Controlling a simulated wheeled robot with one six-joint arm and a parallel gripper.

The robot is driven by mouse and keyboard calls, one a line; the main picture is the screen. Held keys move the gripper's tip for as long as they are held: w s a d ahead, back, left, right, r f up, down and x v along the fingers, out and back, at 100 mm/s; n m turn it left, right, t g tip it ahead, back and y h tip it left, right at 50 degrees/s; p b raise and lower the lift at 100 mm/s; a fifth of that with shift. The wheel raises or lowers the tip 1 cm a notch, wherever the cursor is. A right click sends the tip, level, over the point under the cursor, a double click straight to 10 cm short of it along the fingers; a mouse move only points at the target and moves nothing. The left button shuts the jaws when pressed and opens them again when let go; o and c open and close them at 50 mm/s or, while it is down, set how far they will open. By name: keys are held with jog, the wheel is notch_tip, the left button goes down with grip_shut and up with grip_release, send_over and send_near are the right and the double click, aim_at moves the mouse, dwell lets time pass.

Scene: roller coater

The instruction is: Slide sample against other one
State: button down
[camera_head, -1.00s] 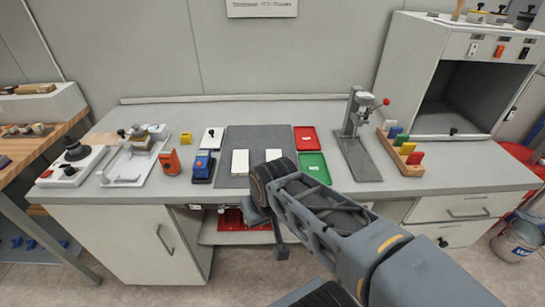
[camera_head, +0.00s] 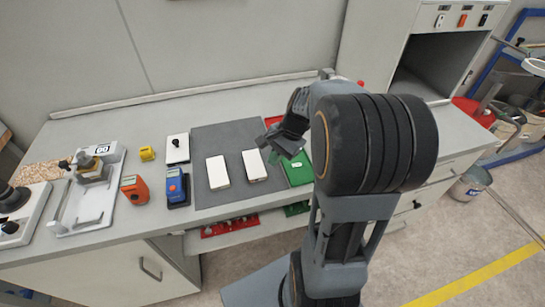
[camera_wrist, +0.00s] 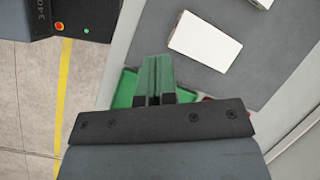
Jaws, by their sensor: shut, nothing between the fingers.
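Two white rectangular samples lie flat on a dark grey mat (camera_head: 222,140), apart with a gap between them. The left sample (camera_head: 218,173) and the right sample (camera_head: 254,165) are roughly parallel. My gripper (camera_head: 276,157) is above the mat's right part, close to the right sample. In the wrist view its green fingers (camera_wrist: 158,60) are together and empty. One sample (camera_wrist: 205,41) shows whole there, right of the fingers; a corner of another (camera_wrist: 262,3) shows at the top edge.
A green tray (camera_head: 298,175) lies right of the mat, with a red tray (camera_head: 274,120) behind it, both partly hidden by my arm. Blue (camera_head: 176,186) and orange (camera_head: 134,188) devices and a white block (camera_head: 177,148) stand left of the mat.

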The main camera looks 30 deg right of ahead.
aim_at(265, 170)
jog(key=w+d+f+m+y, duration=0.1)
jog(key=d+m, duration=0.1)
jog(key=w+d+f+m+t+y+p, duration=0.1)
jog(key=d+m, duration=0.2)
jog(key=w+d+f+m+y+p, duration=0.1)
jog(key=d+m, duration=0.2)
jog(key=shift+w+t+y, duration=0.3)
jog(key=shift+w+t, duration=0.1)
jog(key=p+x, duration=0.1)
jog(key=x, duration=0.8)
jog(key=shift+a, duration=0.1)
